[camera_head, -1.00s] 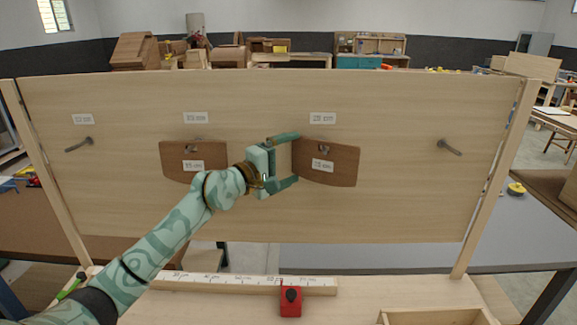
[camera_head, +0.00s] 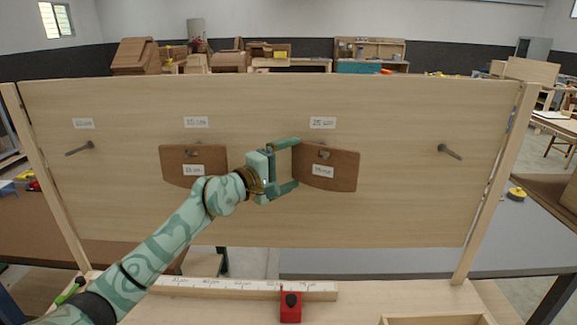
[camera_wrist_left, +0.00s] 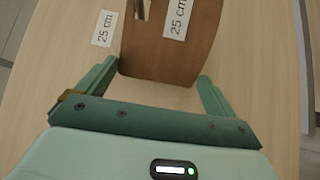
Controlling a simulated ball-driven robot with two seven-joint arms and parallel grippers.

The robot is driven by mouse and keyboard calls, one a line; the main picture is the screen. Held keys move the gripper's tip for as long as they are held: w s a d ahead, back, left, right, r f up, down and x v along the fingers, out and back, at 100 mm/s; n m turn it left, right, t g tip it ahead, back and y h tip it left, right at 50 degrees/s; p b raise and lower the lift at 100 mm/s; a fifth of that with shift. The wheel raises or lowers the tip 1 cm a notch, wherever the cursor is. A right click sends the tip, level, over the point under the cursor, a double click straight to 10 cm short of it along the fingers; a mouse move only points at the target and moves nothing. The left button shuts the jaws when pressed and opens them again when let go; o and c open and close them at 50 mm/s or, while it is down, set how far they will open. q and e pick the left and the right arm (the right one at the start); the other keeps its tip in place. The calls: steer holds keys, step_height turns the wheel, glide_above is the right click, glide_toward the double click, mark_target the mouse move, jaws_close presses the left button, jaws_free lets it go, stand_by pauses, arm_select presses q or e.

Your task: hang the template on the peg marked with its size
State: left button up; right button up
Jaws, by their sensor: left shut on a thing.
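The brown wooden template (camera_head: 342,173) with a 25 cm label is at the peg under the 25 cm board label (camera_head: 322,122). The metal peg (camera_head: 323,153) shows at its top opening; exactly how the template rests on it is hard to tell. My left gripper (camera_head: 292,165) is shut on the template's left side, one finger above and one below. The wrist view shows both fingers flanking the template (camera_wrist_left: 170,45), whose label reads 25 cm, beside the board's 25 cm label (camera_wrist_left: 102,28). My right gripper is out of view.
Another brown template (camera_head: 175,168) hangs on the peg to the left. Bare pegs stick out at the far left (camera_head: 80,148) and far right (camera_head: 450,151) of the upright board (camera_head: 400,210). A measuring rule (camera_head: 220,285) with a red slider (camera_head: 290,305) lies below.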

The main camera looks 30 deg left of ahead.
arm_select(q)
steer(key=o, duration=0.8)
steer(key=shift+c, duration=0.2)
steer(key=shift+s, duration=0.1)
steer(key=shift+s+a+f, duration=0.1)
steer(key=shift+s+a, duration=0.1)
steer(key=shift+s, duration=0.1)
steer(key=b+v, duration=0.3)
steer(key=v, duration=1.2)
steer(key=shift+s, duration=0.25)
